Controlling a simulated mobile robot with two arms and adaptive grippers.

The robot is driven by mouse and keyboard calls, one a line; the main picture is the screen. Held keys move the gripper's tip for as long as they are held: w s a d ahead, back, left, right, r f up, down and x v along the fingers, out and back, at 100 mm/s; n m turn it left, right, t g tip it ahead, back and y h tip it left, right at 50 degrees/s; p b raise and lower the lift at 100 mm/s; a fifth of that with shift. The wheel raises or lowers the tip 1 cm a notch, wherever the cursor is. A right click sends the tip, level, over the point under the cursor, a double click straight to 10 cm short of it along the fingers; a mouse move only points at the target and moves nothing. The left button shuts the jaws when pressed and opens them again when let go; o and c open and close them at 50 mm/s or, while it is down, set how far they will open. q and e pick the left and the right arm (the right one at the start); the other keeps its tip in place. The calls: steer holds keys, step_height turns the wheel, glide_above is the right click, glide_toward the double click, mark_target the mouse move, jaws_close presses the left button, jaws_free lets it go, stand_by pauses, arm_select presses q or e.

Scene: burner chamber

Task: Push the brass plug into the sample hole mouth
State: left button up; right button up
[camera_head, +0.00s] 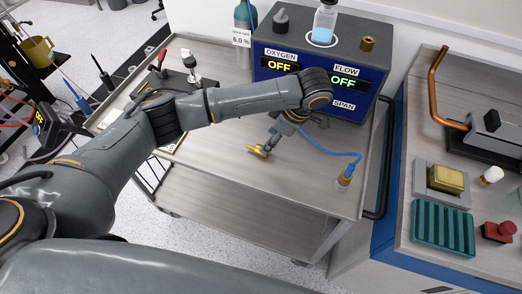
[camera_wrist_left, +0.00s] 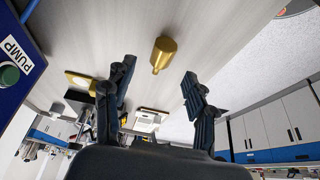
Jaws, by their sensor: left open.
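A small brass piece (camera_head: 257,151) shows just below the end of my left arm in the head view, over the metal cart top. In the left wrist view a brass plug (camera_wrist_left: 163,55) with a wide body and narrower end is between and slightly beyond my left fingertips. My left gripper (camera_wrist_left: 160,75) is open, with a gap on both sides of the plug. In the head view my left gripper (camera_head: 272,138) is small and partly hidden by my wrist. I cannot make out the sample hole mouth. My right gripper is not in view.
The blue analyser box (camera_head: 270,58) stands behind my left gripper, with a bottle (camera_head: 325,22) and a brass fitting (camera_head: 367,44) on top. A side bench holds a teal rack (camera_head: 443,228). The front cart top is clear.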

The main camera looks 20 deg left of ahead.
mark_target(257, 149)
arm_select(q)
steer(key=p+x, duration=0.1)
steer(key=x, duration=0.5)
steer(key=shift+s+r, duration=0.1)
steer(key=shift+s, duration=0.05)
jaws_close()
steer(key=shift+r, duration=0.1)
